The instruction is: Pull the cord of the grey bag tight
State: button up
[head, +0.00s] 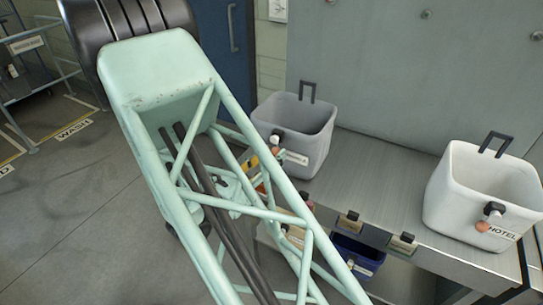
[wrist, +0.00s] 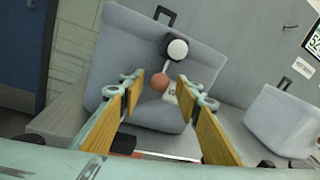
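The grey bag (head: 312,135) stands open-topped on the metal bench, partly behind my arm in the head view. It fills the middle of the wrist view (wrist: 115,60). On its front is a black fitting with a white knob (wrist: 177,50), and a short cord runs from there down to an orange ball (wrist: 160,84). A pale label, partly hidden, sits beside the ball. My gripper (wrist: 159,80) is open, with yellow-padded fingers left and right of the ball in the picture. Neither finger visibly touches it; the depth gap cannot be told.
A white bag (head: 465,185) labelled HOTEL stands at the right of the bench (head: 385,175). A dark blue bin (head: 358,254) sits below the front edge. The bench between the two bags is clear. A wall panel (head: 410,60) rises behind.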

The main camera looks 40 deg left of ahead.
grip_shut()
jog(key=shift+f+b, duration=0.55)
jog(key=shift+f, duration=1.2)
grip_release()
jog(key=shift+s, duration=0.2)
jog(key=s, duration=1.1)
jog(key=shift+s+a, duration=0.2)
jog(key=shift+s, duration=0.1)
